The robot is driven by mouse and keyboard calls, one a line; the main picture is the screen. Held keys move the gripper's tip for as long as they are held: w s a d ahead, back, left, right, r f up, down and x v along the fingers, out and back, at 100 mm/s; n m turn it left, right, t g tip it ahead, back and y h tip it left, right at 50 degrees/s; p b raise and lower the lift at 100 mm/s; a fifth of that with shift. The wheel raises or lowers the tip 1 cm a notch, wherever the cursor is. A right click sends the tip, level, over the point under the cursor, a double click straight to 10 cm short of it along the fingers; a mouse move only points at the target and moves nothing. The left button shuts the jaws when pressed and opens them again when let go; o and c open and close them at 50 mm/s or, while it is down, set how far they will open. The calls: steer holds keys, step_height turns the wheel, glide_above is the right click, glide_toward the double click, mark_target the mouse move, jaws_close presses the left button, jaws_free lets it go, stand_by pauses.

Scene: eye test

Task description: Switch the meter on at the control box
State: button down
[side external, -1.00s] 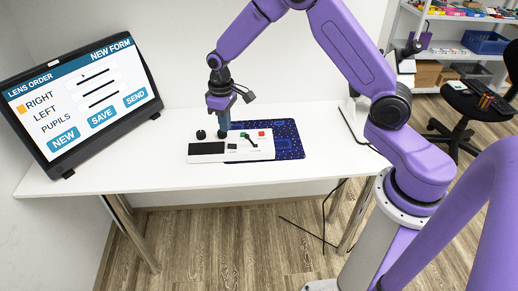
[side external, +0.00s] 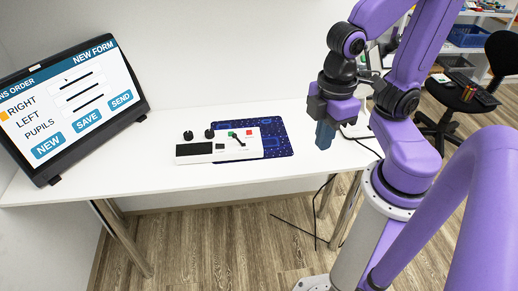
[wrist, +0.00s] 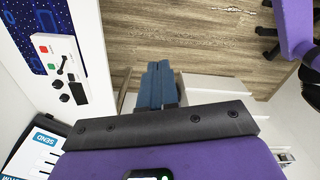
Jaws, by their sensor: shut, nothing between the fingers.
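The control box (side external: 243,151) is a flat white box at the middle of the table, partly on a dark blue patterned mat (side external: 279,143). It has a dark panel (side external: 194,149) at its left, a green button (side external: 231,133), a red button (side external: 249,132) and a black lever (side external: 239,142). Two black knobs (side external: 188,135) (side external: 209,133) stand at its back left edge. No reading is visible on the panel. The box also shows at the left of the wrist view (wrist: 66,48). My gripper (side external: 325,136) is shut and empty, well right of the box, near the table's right end.
A tilted screen (side external: 75,100) with an order form stands at the table's left end. The white table (side external: 140,180) is clear in front of the box. A dark chair (side external: 500,55) and shelves stand at the back right.

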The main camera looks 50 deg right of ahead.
steer(key=shift+s+d, duration=0.25)
steer(key=shift+s, duration=0.2)
steer(key=w+a+f+m, duration=0.1)
steer(key=w+a+m, duration=0.1)
steer(key=w+m, duration=0.6)
steer(key=w+a+f+m, duration=0.2)
steer(key=w+m, duration=0.2)
steer(key=w, duration=0.9)
steer(key=w+d+f+m, duration=0.3)
steer(key=w+d+m, duration=0.2)
steer(key=w, duration=0.3)
steer(key=w+d+f+m+t, duration=0.1)
steer(key=w+d+f+m, duration=0.3)
steer(key=w, duration=0.4)
steer(key=shift+w+d+m+y, duration=0.15)
steer(key=shift+d+m+y, duration=0.25)
steer(key=shift+d, duration=0.1)
